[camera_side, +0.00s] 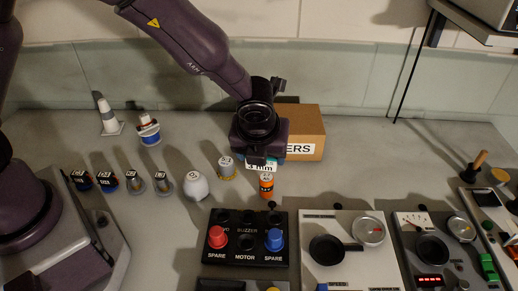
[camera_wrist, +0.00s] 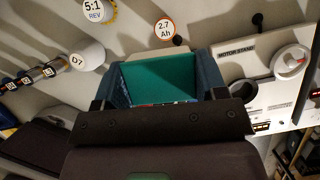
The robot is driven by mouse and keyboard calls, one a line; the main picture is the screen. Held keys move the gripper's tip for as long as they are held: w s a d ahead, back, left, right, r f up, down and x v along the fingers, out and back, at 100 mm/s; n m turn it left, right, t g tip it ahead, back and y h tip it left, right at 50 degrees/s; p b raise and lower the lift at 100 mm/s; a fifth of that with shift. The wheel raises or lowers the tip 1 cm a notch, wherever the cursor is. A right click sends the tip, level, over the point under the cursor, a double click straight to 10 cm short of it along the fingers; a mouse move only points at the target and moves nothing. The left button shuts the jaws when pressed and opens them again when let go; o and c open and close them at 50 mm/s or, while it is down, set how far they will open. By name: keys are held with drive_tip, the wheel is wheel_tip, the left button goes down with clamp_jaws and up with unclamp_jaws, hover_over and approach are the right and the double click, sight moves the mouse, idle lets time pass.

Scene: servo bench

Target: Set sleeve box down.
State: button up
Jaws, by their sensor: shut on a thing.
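The sleeve box is most likely the teal box in my gripper, with a white "3 mm" label (camera_side: 262,167) just below the jaws in the side view. In the wrist view its green-teal face (camera_wrist: 160,82) fills the space between the two dark fingers. My gripper (camera_side: 260,155) points down and is shut on this box. The gripper hides most of the box in the side view. I cannot tell whether its underside touches the bench.
A cardboard box (camera_side: 309,131) marked "ERS" stands behind my gripper. An orange cell (camera_side: 266,185) is close in front, a numbered cylinder (camera_side: 227,168) to the left. A black switch panel (camera_side: 230,237) and motor stand (camera_side: 335,222) lie nearer. Bench right of the cardboard box is clear.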

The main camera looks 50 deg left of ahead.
drive_tip(key=s+a+n+g+y, duration=0.1)
drive_tip(key=s+a+n, duration=0.3)
drive_tip(key=a, duration=0.7)
drive_tip(key=s+a+n+g, duration=0.15)
drive_tip(key=s+a, duration=0.35)
drive_tip(key=a, duration=0.6)
hover_over(211, 138)
drive_tip(key=s+d, duration=0.1)
drive_tip(key=shift+n+t, duration=0.25)
drive_tip(key=f, duration=0.9)
drive_tip(key=shift+d+f, duration=0.2)
drive_tip(key=shift+f, duration=0.05)
drive_tip(key=shift+w+f, duration=0.15)
drive_tip(key=shift+f, duration=1.55)
